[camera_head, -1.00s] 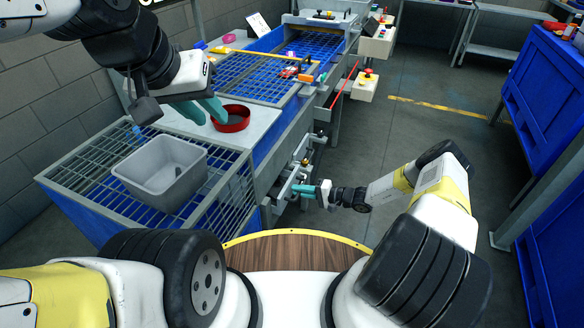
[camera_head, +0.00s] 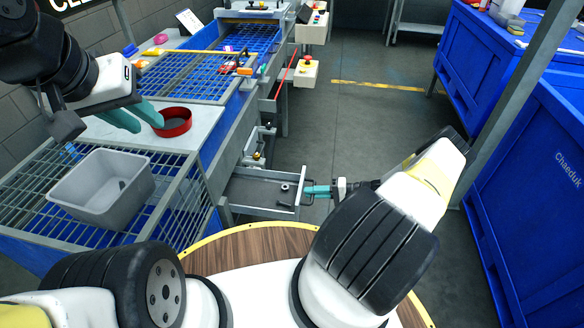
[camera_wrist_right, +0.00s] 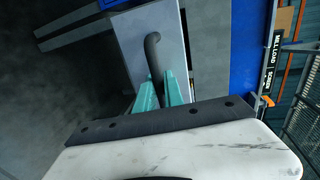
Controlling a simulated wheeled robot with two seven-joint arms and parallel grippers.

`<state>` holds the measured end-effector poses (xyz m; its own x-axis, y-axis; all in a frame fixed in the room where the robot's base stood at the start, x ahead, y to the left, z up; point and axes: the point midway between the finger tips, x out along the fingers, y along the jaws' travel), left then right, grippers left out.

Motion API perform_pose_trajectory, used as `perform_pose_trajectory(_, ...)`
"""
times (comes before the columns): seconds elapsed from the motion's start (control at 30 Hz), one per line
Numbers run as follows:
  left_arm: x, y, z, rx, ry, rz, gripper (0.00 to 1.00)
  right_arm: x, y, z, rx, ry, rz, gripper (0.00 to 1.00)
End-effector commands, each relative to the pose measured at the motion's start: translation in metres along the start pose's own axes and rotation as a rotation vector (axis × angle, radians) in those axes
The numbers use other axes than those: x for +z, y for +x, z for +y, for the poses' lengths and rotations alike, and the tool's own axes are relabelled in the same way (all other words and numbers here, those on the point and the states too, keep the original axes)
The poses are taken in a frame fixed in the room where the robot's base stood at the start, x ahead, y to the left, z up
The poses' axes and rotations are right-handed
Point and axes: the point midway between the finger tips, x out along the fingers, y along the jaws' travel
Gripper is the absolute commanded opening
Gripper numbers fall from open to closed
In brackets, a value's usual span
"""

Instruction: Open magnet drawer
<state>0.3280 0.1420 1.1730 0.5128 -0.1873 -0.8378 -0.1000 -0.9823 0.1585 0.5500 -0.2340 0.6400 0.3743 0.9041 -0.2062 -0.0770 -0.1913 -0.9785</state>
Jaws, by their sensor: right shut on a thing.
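The magnet drawer (camera_head: 262,189) is a grey metal tray pulled out from the side of the blue and grey conveyor frame. A small dark round piece lies inside it near its front. My right gripper (camera_head: 314,190) is shut on the drawer's handle at its right end. In the right wrist view, the teal fingers (camera_wrist_right: 162,90) are closed around the dark curved handle (camera_wrist_right: 152,50) on the grey drawer front (camera_wrist_right: 120,50). My left gripper (camera_head: 138,116) is above the white worktop, its teal fingers beside the red round container; whether it grips the rim is unclear.
A grey bin (camera_head: 102,190) stands on the metal grating at left. The red container (camera_head: 173,122) sits on the worktop (camera_head: 140,140). A control box with a red button (camera_head: 304,72) hangs beyond the drawer. Blue crates (camera_head: 530,190) stand at right. The floor between is clear.

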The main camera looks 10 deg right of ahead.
Motion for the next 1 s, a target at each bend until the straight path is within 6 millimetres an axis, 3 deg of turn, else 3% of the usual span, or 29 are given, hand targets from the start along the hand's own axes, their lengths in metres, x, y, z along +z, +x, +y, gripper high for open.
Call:
perform_pose_trajectory(0.53,0.0,0.0,0.0,0.0,0.0,0.0,0.28,-0.0002,-0.0098,0.0028,0.002,0.0,0.001,0.0)
perform_pose_trajectory(0.57,0.0,0.0,0.0,0.0,0.0,0.0,0.28,-0.0002,-0.0097,0.0028,0.002,0.0,0.001,0.17)
perform_pose_trajectory(0.67,0.0,0.0,0.0,0.0,0.0,0.0,0.28,-0.0002,-0.0095,0.0026,0.002,0.0,0.001,0.33)
perform_pose_trajectory(1.0,0.0,0.0,0.0,0.0,0.0,0.0,0.28,-0.0004,-0.0123,0.0022,0.001,0.0,0.001,0.33)
